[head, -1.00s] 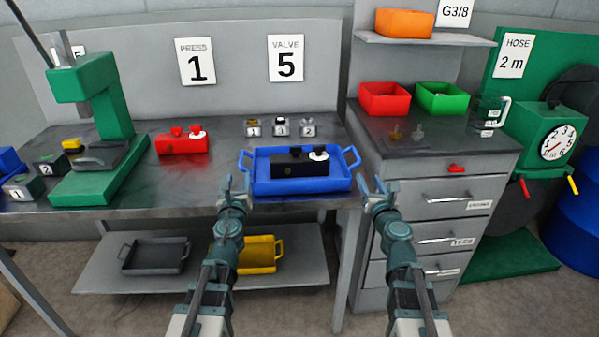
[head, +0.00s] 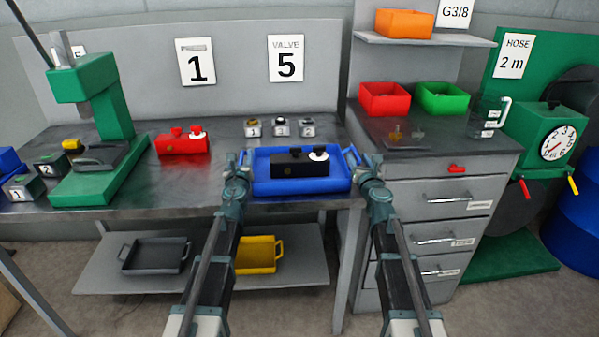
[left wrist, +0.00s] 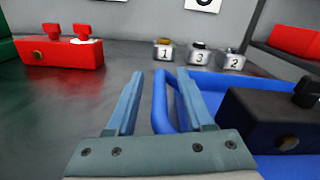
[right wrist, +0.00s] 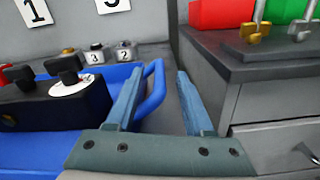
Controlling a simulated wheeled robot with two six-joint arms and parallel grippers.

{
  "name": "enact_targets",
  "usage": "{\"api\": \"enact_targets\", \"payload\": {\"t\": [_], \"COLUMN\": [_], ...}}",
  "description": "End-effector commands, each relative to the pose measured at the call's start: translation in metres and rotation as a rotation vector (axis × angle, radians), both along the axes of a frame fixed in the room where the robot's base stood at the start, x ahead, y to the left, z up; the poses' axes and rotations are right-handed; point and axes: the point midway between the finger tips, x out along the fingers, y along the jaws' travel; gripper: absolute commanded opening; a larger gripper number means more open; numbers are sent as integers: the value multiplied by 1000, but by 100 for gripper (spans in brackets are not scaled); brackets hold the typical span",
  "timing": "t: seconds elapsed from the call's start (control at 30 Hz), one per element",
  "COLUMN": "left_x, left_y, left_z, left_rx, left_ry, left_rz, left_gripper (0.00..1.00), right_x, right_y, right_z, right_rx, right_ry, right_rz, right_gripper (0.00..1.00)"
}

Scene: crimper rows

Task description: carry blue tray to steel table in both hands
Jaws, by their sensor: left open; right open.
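The blue tray (head: 300,188) sits on the front edge of the grey metal bench top (head: 215,186), with a black valve block (head: 300,164) in it. My left gripper (head: 239,163) is open at the tray's left handle. In the left wrist view that handle (left wrist: 159,108) shows between the open fingers (left wrist: 160,76). My right gripper (head: 367,164) is open at the right handle. In the right wrist view that handle (right wrist: 155,92) shows between the open fingers (right wrist: 159,74). I cannot tell whether any finger touches a handle. Which surface is the steel table is unclear.
A green press (head: 95,130) and red valve block (head: 182,143) stand left on the bench. Several small numbered blocks (head: 280,127) sit behind the tray. A drawer cabinet (head: 440,200) stands close at right. Black (head: 155,257) and yellow (head: 257,257) trays lie on the lower shelf.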

Motion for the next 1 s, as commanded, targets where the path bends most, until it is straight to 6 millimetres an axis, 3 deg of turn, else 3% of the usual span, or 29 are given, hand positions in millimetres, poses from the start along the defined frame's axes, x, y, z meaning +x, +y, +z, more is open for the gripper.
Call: {"api": "enact_targets", "payload": {"t": [0.13,0.4,1.0], "left_x": [-1,-1,-1], "left_y": [0,0,0], "left_z": [0,0,0], "left_rx": [0,0,0], "left_ry": [0,0,0], "left_rz": [0,0,0], "left_gripper": [49,0,0], "right_x": [-1,0,-1], "right_y": [0,0,0], "right_z": [0,0,0], "right_rx": [0,0,0], "right_ry": [0,0,0], "right_rz": [0,0,-1], "right_gripper": [49,0,0]}}
